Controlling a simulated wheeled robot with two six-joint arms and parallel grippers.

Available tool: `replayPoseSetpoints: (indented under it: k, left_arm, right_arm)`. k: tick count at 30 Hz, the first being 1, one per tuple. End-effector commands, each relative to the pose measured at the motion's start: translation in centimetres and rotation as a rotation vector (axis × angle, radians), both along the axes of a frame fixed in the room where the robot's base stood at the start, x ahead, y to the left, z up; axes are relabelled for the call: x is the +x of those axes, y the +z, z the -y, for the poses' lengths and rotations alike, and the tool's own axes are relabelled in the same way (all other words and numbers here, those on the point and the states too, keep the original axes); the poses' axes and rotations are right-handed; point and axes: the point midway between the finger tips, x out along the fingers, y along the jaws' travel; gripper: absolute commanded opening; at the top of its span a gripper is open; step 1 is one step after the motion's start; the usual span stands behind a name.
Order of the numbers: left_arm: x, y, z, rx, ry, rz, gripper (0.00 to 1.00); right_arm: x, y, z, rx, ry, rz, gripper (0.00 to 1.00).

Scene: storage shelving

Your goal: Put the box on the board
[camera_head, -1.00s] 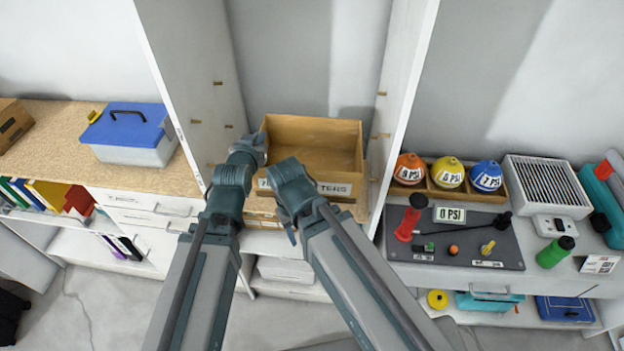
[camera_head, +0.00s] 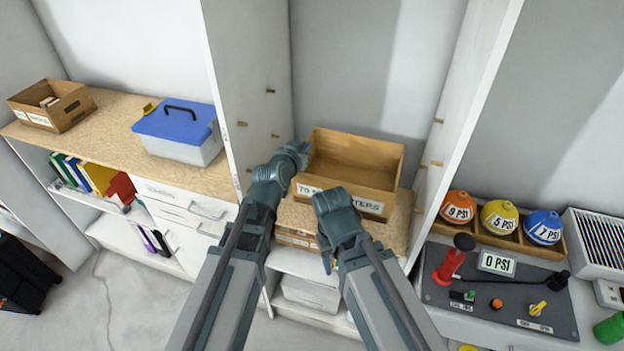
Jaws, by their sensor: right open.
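The box (camera_head: 352,154) is an open light-brown tray box with a white label on its front, partly covered by my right arm. It is upright inside the white cabinet, at the level of a wood-coloured board (camera_head: 396,232). I cannot tell whether it rests on the board or just above it. My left gripper (camera_head: 300,152) is at the box's left end; its jaws are too hidden to read. My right gripper (camera_head: 325,250) is open in front of the box, below its label, with a finger pointing down.
White cabinet side walls (camera_head: 472,120) stand close on both sides. Another labelled box (camera_head: 294,238) is under the board. To the left are a blue-lidded bin (camera_head: 180,135) and a cardboard box (camera_head: 52,107); to the right, a control panel (camera_head: 500,295) and coloured balls (camera_head: 500,217).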

Motion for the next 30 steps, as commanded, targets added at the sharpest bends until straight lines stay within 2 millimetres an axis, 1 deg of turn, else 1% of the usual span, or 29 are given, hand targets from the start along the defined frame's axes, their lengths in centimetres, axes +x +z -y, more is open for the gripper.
replayPoseSetpoints:
  k: [1,3,6,14,17,21,24,30]
  left_arm:
    - [0.0,-1.7,0.0,-0.001,0.0,0.001,0.0]
    - [0.0,-2.8,0.0,-0.001,0.0,0.001,0.0]
    - [0.0,-3.9,0.0,-0.002,0.001,0.0,0.0]
    - [0.0,-4.1,0.0,-0.002,0.001,0.0,0.0]
    - [0.0,-4.9,0.0,-0.002,0.001,0.0,0.0]
    - [0.0,-6.7,0.0,-0.002,0.001,0.0,0.0]
    - [0.0,-7.7,0.0,-0.002,0.001,0.0,0.0]
    - [0.0,-7.6,0.0,-0.002,0.001,0.0,0.0]
  right_arm:
    - [0.0,-1.7,0.0,0.0,0.0,0.0,0.49]
    - [0.0,-2.8,0.0,0.0,0.0,0.0,0.49]
    - [0.0,-3.9,0.0,0.0,0.0,0.0,0.49]
    - [0.0,-4.1,0.0,0.0,0.0,0.0,0.49]
    - [0.0,-4.9,0.0,0.0,0.0,0.0,0.49]
    - [0.0,-6.7,0.0,0.0,0.0,0.0,0.49]
    - [0.0,-7.7,0.0,0.0,0.0,0.0,0.49]
    - [0.0,-7.6,0.0,0.0,0.0,0.0,0.49]
